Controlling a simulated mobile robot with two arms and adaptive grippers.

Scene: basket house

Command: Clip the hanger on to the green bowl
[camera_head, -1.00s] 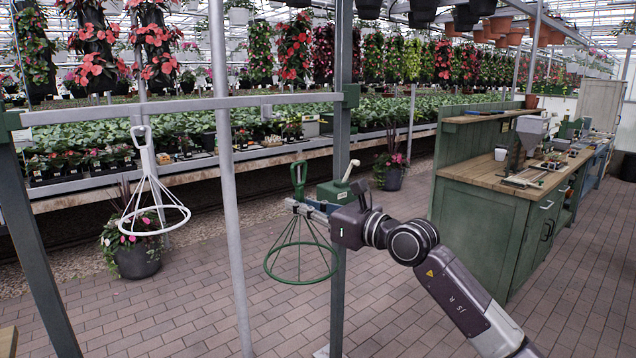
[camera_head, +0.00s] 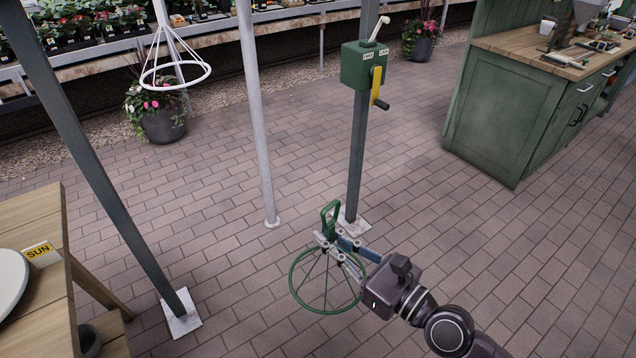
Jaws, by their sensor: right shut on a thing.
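A green wire hanger (camera_head: 294,291), with a loop handle on top and a wide ring below, hangs from my right gripper (camera_head: 333,245). The right gripper is shut on the hanger just under its handle, low in front of the green post, over the brick floor. No green bowl can be made out in this view. My left gripper is not in view.
A white hanger (camera_head: 146,78) hangs at the upper left. A green crank box (camera_head: 362,66) is on the post (camera_head: 356,150). A wooden table (camera_head: 40,300) with a "SUN" label and part of a white round thing (camera_head: 8,285) stands at the lower left. A green workbench (camera_head: 505,110) stands at the right.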

